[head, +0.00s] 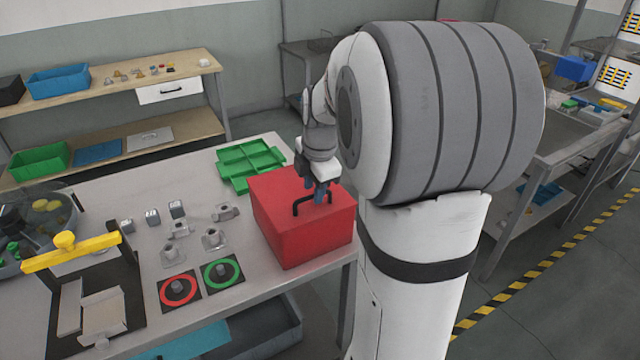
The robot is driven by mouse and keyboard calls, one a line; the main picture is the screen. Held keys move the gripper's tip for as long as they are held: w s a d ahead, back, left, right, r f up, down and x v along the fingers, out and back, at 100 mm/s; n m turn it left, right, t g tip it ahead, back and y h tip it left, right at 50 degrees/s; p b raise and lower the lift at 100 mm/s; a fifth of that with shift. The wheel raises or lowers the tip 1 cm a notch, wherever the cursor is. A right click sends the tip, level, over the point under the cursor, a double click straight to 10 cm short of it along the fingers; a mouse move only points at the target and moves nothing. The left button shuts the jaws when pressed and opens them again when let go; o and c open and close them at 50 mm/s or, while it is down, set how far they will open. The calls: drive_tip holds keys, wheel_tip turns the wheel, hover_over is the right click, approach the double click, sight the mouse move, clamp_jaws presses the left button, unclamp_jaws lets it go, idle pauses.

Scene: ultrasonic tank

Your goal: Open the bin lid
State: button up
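The red bin (290,235) stands at the right end of the grey table, and its lid (275,190) lies flat on top, closed. A black bar handle (297,206) rises from the lid. My gripper (319,196) points down at the handle from above, with its blue-grey fingertips at or very close to the bar. Whether the fingers touch or close on the handle cannot be told at this size. My arm hides the area behind the bin's right side.
A green divided tray (248,163) lies behind the bin. Several metal parts (213,238) and two mats with a red ring (178,290) and a green ring (222,273) lie left of it. A yellow-handled rack (70,252) stands further left.

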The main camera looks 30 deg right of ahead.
drive_tip(key=shift+f, duration=0.35)
drive_tip(key=shift+c, duration=0.4)
clamp_jaws()
